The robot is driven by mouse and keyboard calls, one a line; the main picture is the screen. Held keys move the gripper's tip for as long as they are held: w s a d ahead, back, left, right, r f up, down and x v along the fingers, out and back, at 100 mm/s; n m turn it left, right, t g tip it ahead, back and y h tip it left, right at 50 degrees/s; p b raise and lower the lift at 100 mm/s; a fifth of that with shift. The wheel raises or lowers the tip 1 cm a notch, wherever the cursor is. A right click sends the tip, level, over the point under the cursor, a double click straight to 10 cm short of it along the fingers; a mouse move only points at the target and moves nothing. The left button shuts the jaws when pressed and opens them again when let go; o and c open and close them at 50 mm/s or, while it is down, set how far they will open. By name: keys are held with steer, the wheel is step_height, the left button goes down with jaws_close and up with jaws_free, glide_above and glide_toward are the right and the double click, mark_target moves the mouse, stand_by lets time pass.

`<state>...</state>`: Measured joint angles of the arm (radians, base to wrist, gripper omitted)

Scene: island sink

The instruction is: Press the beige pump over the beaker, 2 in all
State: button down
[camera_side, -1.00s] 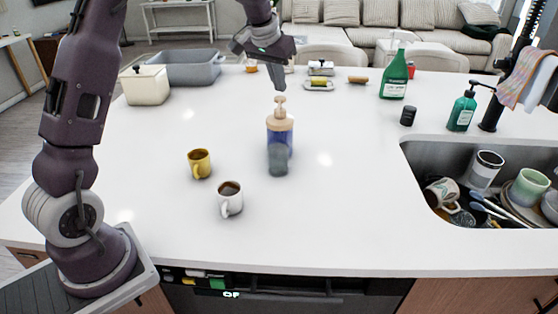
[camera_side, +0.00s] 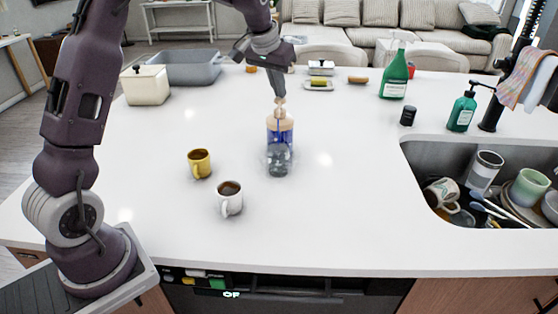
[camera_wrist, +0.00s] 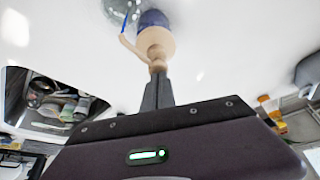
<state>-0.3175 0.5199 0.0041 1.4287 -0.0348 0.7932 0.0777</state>
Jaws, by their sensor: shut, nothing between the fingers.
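The beige pump (camera_side: 280,112) sits on top of a blue bottle (camera_side: 287,133) in the middle of the counter. A clear glass beaker (camera_side: 279,160) stands in front of the bottle and partly hides it. My gripper (camera_side: 279,96) is shut and empty, pointing down, with its fingertips at the top of the pump head. In the wrist view the fingers (camera_wrist: 158,78) meet the pump head (camera_wrist: 156,55), and the spout reaches toward the beaker (camera_wrist: 122,8). The beaker is cut off by the top edge there. I cannot tell how far the pump is pressed.
A yellow mug (camera_side: 199,164) and a white mug (camera_side: 230,198) stand front left of the beaker. A green bottle (camera_side: 394,76), a dark jar (camera_side: 408,116) and a teal soap dispenser (camera_side: 462,110) stand to the right. The sink (camera_side: 425,155) holds dishes. The counter around the bottle is clear.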

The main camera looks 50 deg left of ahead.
steer(key=shift+f, duration=0.65)
steer(key=shift+r, duration=1.45)
steer(key=shift+f, duration=1.45)
steer(key=shift+r, duration=1.45)
